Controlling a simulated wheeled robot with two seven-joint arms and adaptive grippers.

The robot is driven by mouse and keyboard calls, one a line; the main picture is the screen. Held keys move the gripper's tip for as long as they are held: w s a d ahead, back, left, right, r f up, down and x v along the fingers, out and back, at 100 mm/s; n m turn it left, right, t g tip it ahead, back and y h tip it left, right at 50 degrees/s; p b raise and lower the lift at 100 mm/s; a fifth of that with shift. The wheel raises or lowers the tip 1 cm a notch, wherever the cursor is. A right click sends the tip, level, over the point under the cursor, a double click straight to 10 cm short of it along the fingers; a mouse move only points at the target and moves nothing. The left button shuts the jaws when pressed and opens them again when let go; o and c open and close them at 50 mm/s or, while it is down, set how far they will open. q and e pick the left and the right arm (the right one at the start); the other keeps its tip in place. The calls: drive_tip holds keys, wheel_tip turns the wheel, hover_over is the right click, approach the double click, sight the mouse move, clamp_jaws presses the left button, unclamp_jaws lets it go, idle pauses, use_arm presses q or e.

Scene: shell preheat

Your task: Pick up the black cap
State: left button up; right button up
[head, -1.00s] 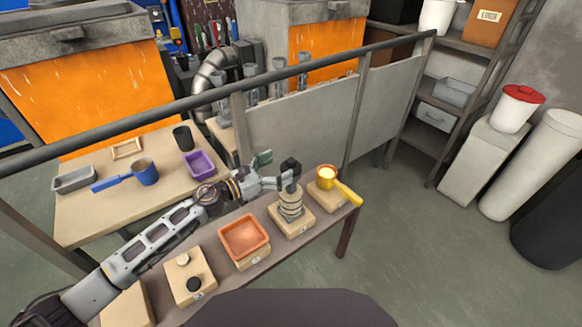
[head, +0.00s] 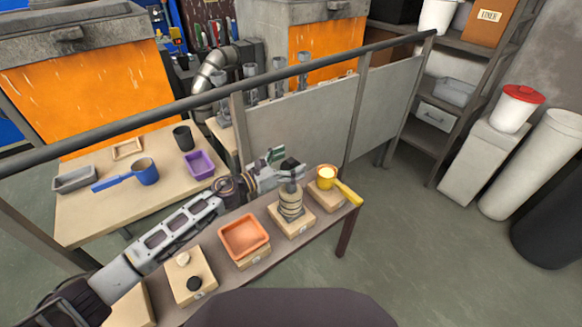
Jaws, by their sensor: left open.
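A black piece (head: 291,163), which looks like the black cap, shows at the top of a stack of pale rings (head: 290,203) on a wooden block. My left gripper (head: 286,164) is open at the top of this stack, its fingers beside the black piece. The fingers partly cover it, and I cannot tell whether they touch it. A small black round piece (head: 194,284) lies on another wooden block (head: 203,269) at the near left, apart from the gripper. My right gripper is not in view.
An orange square tray (head: 244,236) is left of the stack, and a yellow-handled ladle (head: 328,178) is right of it. A rail (head: 150,121) and grey panel (head: 300,125) stand behind. A side table holds a blue-handled pot (head: 146,172) and purple tray (head: 199,164).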

use_arm(q)
drive_tip(key=shift+d, duration=0.15)
idle(0.3)
drive_tip(key=c, duration=1.1)
